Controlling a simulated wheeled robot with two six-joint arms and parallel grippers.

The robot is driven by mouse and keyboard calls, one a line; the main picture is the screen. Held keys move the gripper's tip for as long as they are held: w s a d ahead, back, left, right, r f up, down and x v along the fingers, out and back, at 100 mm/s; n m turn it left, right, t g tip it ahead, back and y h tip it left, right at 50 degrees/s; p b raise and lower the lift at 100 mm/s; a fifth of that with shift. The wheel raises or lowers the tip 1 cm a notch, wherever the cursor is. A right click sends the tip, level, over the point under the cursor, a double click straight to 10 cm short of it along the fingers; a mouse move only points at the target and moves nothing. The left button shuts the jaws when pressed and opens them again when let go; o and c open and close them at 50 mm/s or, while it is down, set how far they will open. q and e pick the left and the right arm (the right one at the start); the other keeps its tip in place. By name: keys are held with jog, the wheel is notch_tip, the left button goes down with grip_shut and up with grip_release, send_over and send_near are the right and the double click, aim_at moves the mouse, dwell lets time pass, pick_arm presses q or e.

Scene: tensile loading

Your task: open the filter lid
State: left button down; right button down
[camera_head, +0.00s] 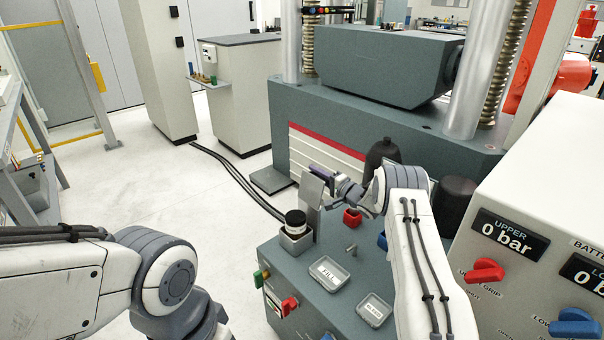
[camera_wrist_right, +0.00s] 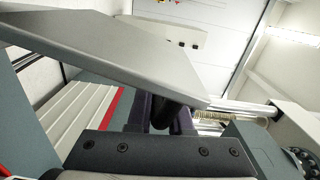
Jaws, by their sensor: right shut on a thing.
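The filter lid (camera_head: 309,193) is a flat grey plate, tilted up steeply beside the small square filter housing (camera_head: 294,243). A black-capped jar-like filter (camera_head: 296,220) shows in the uncovered housing. My right gripper (camera_head: 322,173) is at the raised part of the lid, shut on it. In the right wrist view the lid (camera_wrist_right: 105,45) crosses the upper left as a broad slanted plate. There, a dark knob-like part (camera_wrist_right: 163,117) sits between the purple-dark fingers. My left arm shows at the lower left of the head view, but its gripper is out of frame.
Labelled trays (camera_head: 329,273) and a red cap (camera_head: 352,217) lie on the grey bench top (camera_head: 345,255). Black bottles (camera_head: 382,153) stand behind my right arm. A control panel (camera_head: 530,215) with red and blue knobs is at right. Open floor lies left.

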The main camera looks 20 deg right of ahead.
jog(key=shift+f, duration=0.3)
jog(key=c, duration=0.9)
grip_release()
jog(key=shift+r, duration=0.1)
jog(key=shift+s+d, duration=0.25)
jog(key=shift+s, duration=0.1)
jog(key=v, duration=0.6)
jog(key=shift+s+d, duration=0.1)
jog(key=shift+s, duration=0.25)
